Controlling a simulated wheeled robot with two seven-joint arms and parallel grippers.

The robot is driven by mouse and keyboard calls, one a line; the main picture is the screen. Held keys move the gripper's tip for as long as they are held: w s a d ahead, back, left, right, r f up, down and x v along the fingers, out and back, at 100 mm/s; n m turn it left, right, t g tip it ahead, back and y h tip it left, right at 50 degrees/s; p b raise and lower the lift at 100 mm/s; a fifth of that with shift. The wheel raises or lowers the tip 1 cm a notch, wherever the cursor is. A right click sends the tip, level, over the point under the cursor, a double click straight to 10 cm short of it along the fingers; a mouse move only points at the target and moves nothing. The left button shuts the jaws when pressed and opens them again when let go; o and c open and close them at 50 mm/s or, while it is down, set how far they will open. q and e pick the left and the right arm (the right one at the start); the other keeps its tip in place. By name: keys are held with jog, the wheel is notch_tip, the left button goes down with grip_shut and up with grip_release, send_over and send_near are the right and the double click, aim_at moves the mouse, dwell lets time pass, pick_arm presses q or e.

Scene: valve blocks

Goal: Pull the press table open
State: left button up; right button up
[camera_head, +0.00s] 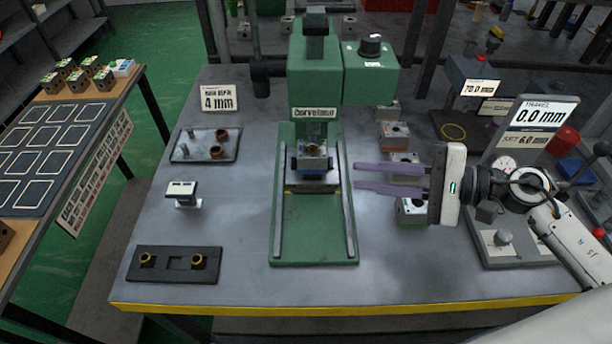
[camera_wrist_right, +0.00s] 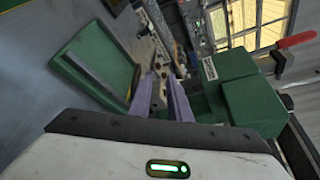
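The green press (camera_head: 314,75) stands at the middle back of the bench, with a flat green base and two grey side rails in front. Its table (camera_head: 313,188), with a dark front edge, sits at the back of the rails under the press head. A metal block in a blue holder (camera_head: 312,163) rests on it. The base also shows in the right wrist view (camera_wrist_right: 97,65). My right gripper (camera_head: 356,176) has two purple fingers pointing left, just right of the right rail. They are apart with nothing seen between them; they also show in the wrist view (camera_wrist_right: 161,80). My left gripper is out of view.
Several valve blocks (camera_head: 393,134) stand in a row right of the press, one partly behind my right fingers. A travel display (camera_head: 544,112) and gauge stand are farther right. A small white-topped stand (camera_head: 182,190) and dark tray (camera_head: 174,278) are left. The rails' front stretch is clear.

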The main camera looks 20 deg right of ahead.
jog(key=b, duration=0.6)
send_near(322, 192)
jog(key=shift+w+a+f, duration=0.3)
jog(key=shift+a+f, duration=0.05)
jog(key=shift+a, duration=0.15)
jog(key=shift+w+a, duration=0.15)
jog(key=shift+a, duration=0.05)
jog(key=p+x, duration=0.3)
jog(key=x, duration=0.6)
jog(key=shift+r, duration=0.2)
jog(key=shift+w+a+f, duration=0.2)
jog(key=shift+w+a, duration=0.05)
jog(key=shift+a, duration=0.05)
grip_shut()
jog(key=shift+s, duration=0.1)
